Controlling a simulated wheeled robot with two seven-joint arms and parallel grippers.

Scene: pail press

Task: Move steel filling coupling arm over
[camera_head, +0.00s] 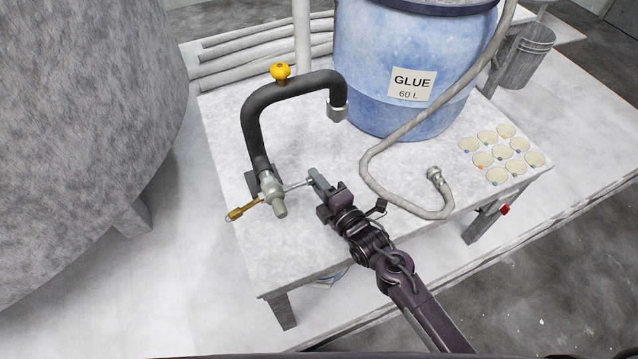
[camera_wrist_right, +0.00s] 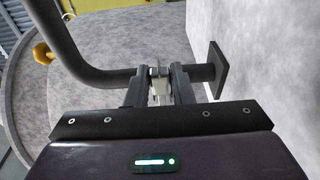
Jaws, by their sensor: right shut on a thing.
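The black bent pipe (camera_head: 255,125) rises from the table top and carries the steel filling coupling (camera_head: 272,192) low on it. A thin steel coupling arm (camera_head: 296,185) sticks out from the coupling to the right. A brass arm (camera_head: 241,211) sticks out to the left. My right gripper (camera_head: 318,181) is shut on the outer end of the steel arm. In the right wrist view a pale steel piece (camera_wrist_right: 158,85) shows between the fingers, in front of the black pipe (camera_wrist_right: 100,75). The fingers hide part of it. My left gripper is not in view.
A blue glue pail (camera_head: 375,65) stands at the back of the table (camera_head: 340,235). A grey hose (camera_head: 385,185) with a metal end lies to the right of my gripper. A large grey vessel (camera_head: 80,110) stands left.

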